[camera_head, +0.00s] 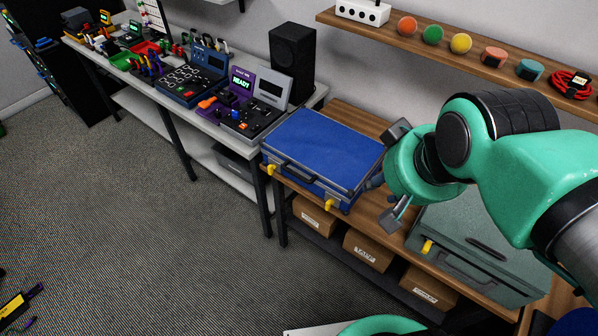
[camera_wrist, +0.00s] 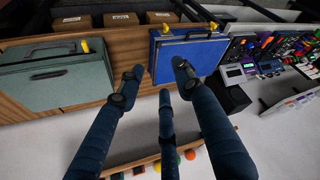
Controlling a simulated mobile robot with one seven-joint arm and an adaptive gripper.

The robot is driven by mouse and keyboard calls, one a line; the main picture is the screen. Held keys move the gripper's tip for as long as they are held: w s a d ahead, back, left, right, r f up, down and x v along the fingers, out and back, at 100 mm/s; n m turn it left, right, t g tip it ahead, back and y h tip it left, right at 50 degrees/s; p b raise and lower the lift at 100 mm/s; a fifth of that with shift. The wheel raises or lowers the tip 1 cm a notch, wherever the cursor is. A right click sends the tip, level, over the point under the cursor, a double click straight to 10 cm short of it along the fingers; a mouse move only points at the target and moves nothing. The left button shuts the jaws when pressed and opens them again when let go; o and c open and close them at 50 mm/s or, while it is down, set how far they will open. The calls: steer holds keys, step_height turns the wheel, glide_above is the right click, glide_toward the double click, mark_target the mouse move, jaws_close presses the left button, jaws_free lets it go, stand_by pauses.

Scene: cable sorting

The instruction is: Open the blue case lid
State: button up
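The blue case (camera_head: 322,148) lies flat with its lid shut on the wooden bench, in the middle of the head view. It has a dark handle on its front side and two yellow latches, one at the left (camera_head: 270,170) and one at the right (camera_head: 329,204). My gripper (camera_head: 385,174) is just right of the case, its dark fingers spread and nothing between them. In the wrist view the blue case (camera_wrist: 186,58) is beyond the open fingers, and its yellow latches show at the far edge. I cannot tell whether any finger touches the case.
A grey-green case (camera_head: 470,255) lies to the right on the same bench, below my arm. Cardboard boxes (camera_head: 367,250) sit on the shelf beneath. A black speaker (camera_head: 291,62) and electronic devices stand on the left table. A wall shelf (camera_head: 450,48) with coloured round items runs behind. Open floor lies in front.

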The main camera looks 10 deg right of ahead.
steer(key=w+f+n+g+h+p, duration=0.1)
steer(key=w+f+g+h, duration=0.35)
steer(key=w+f, duration=0.4)
steer(key=n+t+h+p, duration=0.2)
steer(key=n+t+h, duration=0.55)
steer(key=t, duration=0.25)
glide_toward(294, 174)
steer(key=s+a+r+y, duration=0.1)
steer(key=s+a, duration=0.1)
steer(key=s, duration=0.1)
steer(key=shift+w+n, duration=0.15)
steer(key=shift+n, duration=0.1)
steer(key=shift+d, duration=0.15)
steer(key=shift+b+x, duration=0.65)
steer(key=shift+x, duration=6.2)
steer(key=shift+w+r, duration=0.1)
